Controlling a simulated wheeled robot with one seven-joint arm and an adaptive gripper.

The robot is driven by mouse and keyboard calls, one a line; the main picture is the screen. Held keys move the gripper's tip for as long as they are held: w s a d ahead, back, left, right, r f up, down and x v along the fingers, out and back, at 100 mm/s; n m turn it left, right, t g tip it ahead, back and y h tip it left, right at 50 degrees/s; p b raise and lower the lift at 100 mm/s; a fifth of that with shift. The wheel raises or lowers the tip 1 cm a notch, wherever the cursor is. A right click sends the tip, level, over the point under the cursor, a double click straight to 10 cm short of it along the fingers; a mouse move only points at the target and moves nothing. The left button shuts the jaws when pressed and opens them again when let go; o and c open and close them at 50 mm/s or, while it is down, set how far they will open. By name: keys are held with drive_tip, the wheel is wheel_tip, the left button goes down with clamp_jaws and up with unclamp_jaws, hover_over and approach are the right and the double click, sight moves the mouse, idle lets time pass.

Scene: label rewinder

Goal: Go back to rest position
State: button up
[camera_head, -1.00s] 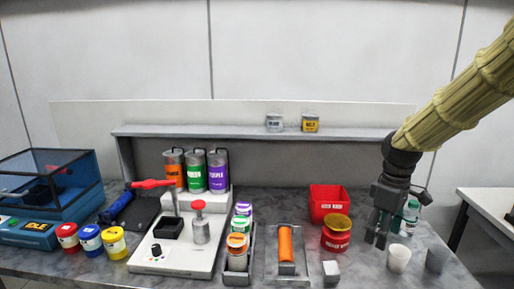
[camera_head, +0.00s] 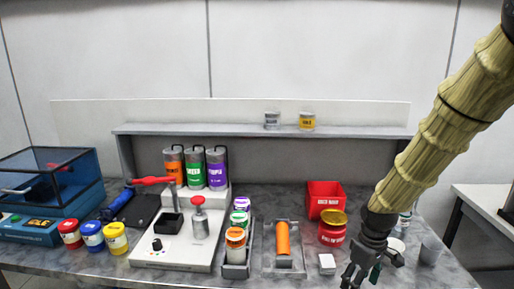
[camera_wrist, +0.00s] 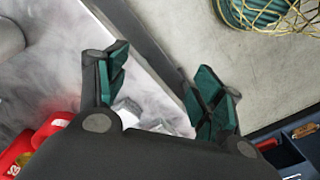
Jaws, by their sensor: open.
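My gripper (camera_head: 360,276) hangs at the front right of the bench, low in the head view, with its tips near the bench's front edge. In the wrist view (camera_wrist: 152,90) its two green-padded fingers are spread apart with nothing between them. The yellow-sleeved arm comes down from the upper right. A small white block (camera_head: 327,264) lies on the bench to the left of the gripper. The wrist and forearm partly hide the white cup (camera_head: 396,246) and a bottle behind them.
A red jar (camera_head: 332,232) and a red bin (camera_head: 324,198) stand behind and left of the gripper. A grey cup (camera_head: 431,250) stands to its right. A holder with an orange roll (camera_head: 283,240) is further left. The wrist view shows floor beyond the bench edge.

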drive_tip(key=s+a+f+m, duration=0.2)
drive_tip(key=s+f, duration=0.4)
drive_tip(key=f, duration=0.4)
drive_tip(key=s+a+f+m, duration=0.1)
drive_tip(key=s+a+f, duration=0.1)
drive_tip(key=s+f, duration=0.65)
drive_tip(key=s+a+f+m, duration=0.1)
drive_tip(key=s+f+m, duration=0.3)
drive_tip(key=s+f, duration=1)
drive_tip(key=s, duration=0.3)
drive_tip(key=shift+s+a, duration=0.2)
drive_tip(key=shift+s, duration=0.2)
